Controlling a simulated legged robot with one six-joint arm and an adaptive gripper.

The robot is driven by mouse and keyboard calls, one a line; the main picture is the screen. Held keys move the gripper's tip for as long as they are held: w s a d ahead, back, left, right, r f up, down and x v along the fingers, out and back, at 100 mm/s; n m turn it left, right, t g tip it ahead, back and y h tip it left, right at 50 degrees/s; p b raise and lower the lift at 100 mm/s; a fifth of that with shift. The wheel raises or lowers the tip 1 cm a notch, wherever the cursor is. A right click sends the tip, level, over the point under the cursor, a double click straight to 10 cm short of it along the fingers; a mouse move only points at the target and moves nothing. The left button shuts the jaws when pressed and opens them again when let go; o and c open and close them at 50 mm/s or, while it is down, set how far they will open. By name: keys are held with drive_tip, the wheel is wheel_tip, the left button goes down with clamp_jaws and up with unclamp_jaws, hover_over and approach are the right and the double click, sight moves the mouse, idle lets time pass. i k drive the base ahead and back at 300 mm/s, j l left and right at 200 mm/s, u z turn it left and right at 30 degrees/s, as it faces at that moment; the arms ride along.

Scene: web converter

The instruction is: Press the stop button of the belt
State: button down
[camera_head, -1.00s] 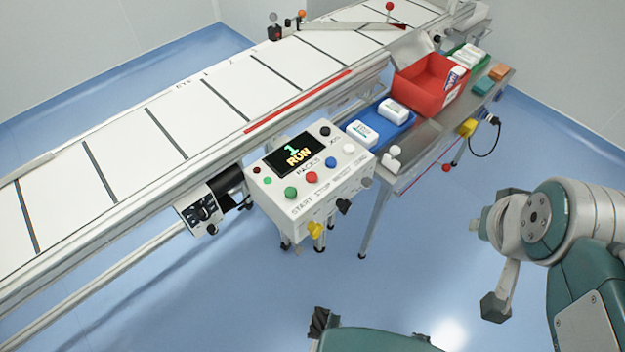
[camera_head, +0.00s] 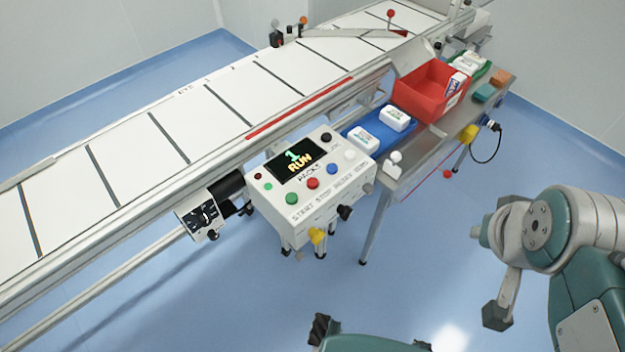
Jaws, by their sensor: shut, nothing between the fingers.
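The belt's control box (camera_head: 335,205) is a white box at the front side of the conveyor, with a sloping top. Its red button (camera_head: 313,183) sits between a green button (camera_head: 291,198) and a blue button (camera_head: 331,169). The printed labels below read START, STOP and RESET, with a further label blurred. The lit display (camera_head: 298,161) reads "1 RUN". The white belt (camera_head: 150,140) with dark cross bars runs behind the box. Parts of my own body show at the lower right and bottom edge. I can make out no gripper fingers, and nothing of mine touches the box.
A side table (camera_head: 420,165) right of the box bears a blue tray (camera_head: 378,143), white packs and a red bin (camera_head: 430,92). A yellow knob (camera_head: 317,236) and a black knob (camera_head: 345,212) stick out of the box's front. The blue floor (camera_head: 400,280) before the box is clear.

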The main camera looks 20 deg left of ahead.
sight(311, 182)
drive_tip(key=j, duration=1.05)
drive_tip(key=k+j+u, duration=0.1)
drive_tip(key=j, duration=1)
